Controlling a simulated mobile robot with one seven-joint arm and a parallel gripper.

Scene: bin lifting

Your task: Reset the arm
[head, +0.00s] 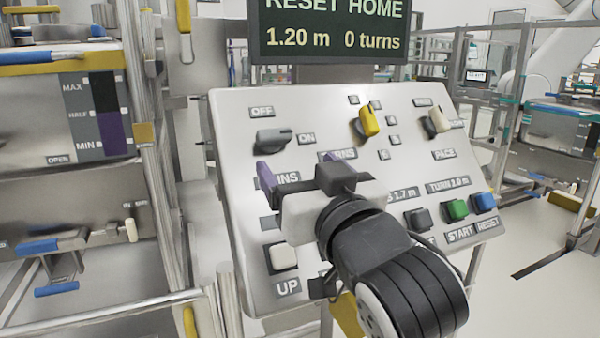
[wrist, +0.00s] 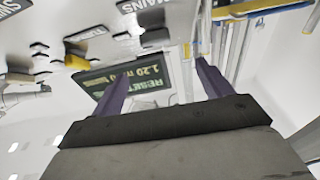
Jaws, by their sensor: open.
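My gripper (head: 300,166) is in front of the control panel (head: 232,125), near its left middle, with its two purple fingers apart and nothing seen between them. In the wrist view the open fingers (wrist: 160,80) point toward the panel and the display, which look upside down there. The display (head: 328,28) reads RESET HOME, 1.20 m, 0 turns; it also shows in the wrist view (wrist: 143,81). My wrist and arm cover the panel's lower middle, hiding some labels and controls. I cannot tell whether a fingertip touches the panel.
The panel carries a grey OFF/ON knob (head: 272,137), a yellow knob (head: 369,121), a white knob (head: 438,122), a white UP button (head: 283,257), and dark (head: 418,219), green (head: 456,209) and blue (head: 484,202) buttons. A metal frame (head: 165,200) stands left. Open floor (head: 530,260) lies right.

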